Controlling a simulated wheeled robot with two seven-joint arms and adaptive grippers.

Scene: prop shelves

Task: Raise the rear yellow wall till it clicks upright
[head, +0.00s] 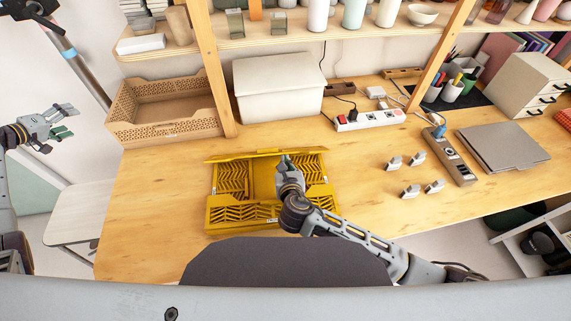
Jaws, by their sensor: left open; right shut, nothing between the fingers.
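A yellow folding crate (216,218) sits on the wooden table, its patterned front wall (243,213) facing me. Patterned yellow panels show inside at left (233,178) and right (313,168). The rear yellow wall (235,155) shows as a narrow strip along the far edge; its exact tilt is hard to tell. My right gripper (284,160) is shut and empty, over the inside of the crate close to the rear strip. Its hand hides part of the crate; contact is unclear. My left gripper (66,122) is open and empty, off the table at the left.
A lidded white box (278,88) stands behind the crate, with a tan perforated bin (163,112) to its left. Power strips (370,120), small grey pieces (410,191) and a grey laptop-like slab (503,147) lie to the right. A wooden shelf post (213,70) rises behind.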

